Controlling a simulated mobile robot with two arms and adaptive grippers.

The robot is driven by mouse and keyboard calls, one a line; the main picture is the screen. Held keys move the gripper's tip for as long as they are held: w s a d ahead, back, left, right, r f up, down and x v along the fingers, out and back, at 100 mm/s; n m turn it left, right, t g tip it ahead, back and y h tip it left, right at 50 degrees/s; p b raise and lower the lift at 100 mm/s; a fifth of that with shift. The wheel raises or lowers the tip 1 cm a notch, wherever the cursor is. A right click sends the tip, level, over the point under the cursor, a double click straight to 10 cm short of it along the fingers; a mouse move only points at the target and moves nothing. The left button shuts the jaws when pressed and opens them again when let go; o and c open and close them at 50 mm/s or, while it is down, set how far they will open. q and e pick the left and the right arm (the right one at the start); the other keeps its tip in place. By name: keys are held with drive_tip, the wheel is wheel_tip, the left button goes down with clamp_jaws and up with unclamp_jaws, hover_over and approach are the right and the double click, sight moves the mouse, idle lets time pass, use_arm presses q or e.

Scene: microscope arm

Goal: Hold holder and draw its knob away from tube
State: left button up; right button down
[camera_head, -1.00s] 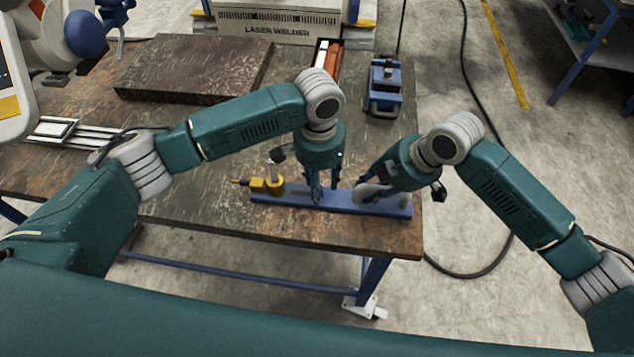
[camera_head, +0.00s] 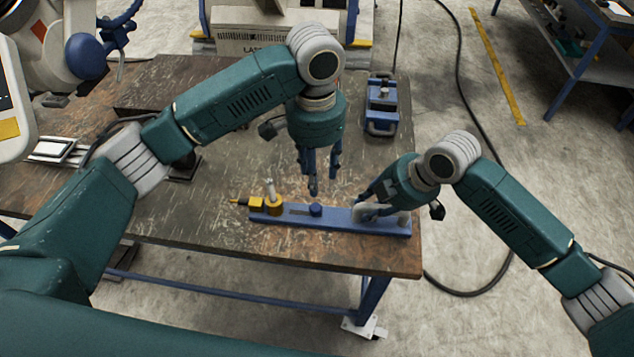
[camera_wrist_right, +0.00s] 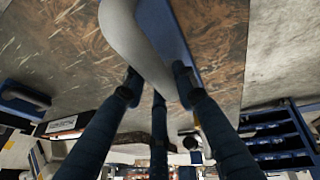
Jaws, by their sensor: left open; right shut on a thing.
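The holder (camera_head: 345,219) is a long blue bar lying on the workbench. My right gripper (camera_head: 368,204) is shut on the holder's curved grey handle (camera_head: 365,214) at the right. In the right wrist view the fingers close around this pale handle (camera_wrist_right: 135,35).
A blue device (camera_head: 382,105) stands at the bench's back right. A dark slab (camera_head: 150,95) lies at the back left, partly hidden by my left arm. The workbench (camera_head: 220,220) is clear in front of the holder, up to its front edge.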

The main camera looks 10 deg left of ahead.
drive_tip(key=shift+w+r, duration=0.1)
idle(0.3)
drive_tip(key=c, duration=1.3)
unclamp_jaws()
